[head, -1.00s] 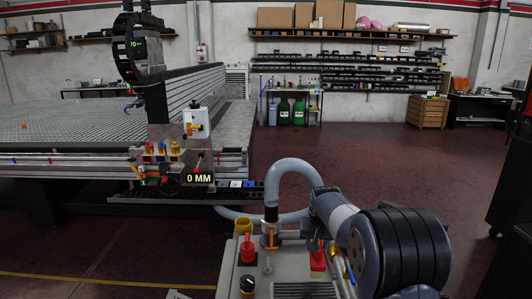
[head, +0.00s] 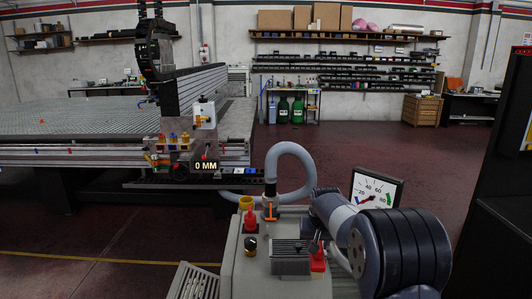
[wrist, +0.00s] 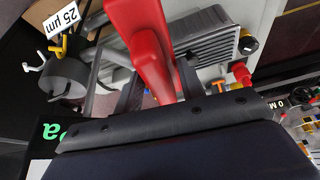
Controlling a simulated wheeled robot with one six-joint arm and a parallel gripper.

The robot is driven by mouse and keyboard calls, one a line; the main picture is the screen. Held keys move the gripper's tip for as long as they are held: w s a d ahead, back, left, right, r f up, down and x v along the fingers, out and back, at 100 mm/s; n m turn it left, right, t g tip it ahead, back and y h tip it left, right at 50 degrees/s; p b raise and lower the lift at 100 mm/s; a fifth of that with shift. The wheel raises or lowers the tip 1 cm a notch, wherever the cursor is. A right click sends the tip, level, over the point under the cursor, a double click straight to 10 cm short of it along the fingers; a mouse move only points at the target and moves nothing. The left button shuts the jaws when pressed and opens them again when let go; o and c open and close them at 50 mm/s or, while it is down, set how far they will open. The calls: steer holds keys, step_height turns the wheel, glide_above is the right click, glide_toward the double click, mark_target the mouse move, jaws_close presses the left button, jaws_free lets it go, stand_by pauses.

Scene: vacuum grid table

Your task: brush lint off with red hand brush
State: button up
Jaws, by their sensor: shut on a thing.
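My gripper (wrist: 155,88) is shut on the red hand brush (wrist: 150,45). In the wrist view the red body stands between the two dark fingers, and its upper part runs out of the top of the picture. A small red part of the brush (head: 317,258) seems to show beside my arm in the head view. Its bristles cannot be made out. The grid table (head: 60,125) stands at the left, well away from the brush.
A grey pump box (head: 245,270) with a hose (head: 303,165) and knobs stands close in front. A dial gauge (head: 375,192) shows behind my arm. A black cabinet (head: 500,200) stands at the right. Open floor (head: 350,140) lies beyond.

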steer(key=s+f+n+b, duration=0.1)
steer(key=s+f+b, duration=0.3)
steer(key=s+f, duration=1)
steer(key=p+v, duration=0.8)
steer(key=p, duration=0.7)
steer(key=shift+s+r+p, duration=0.15)
steer(key=shift+s+p, duration=0.2)
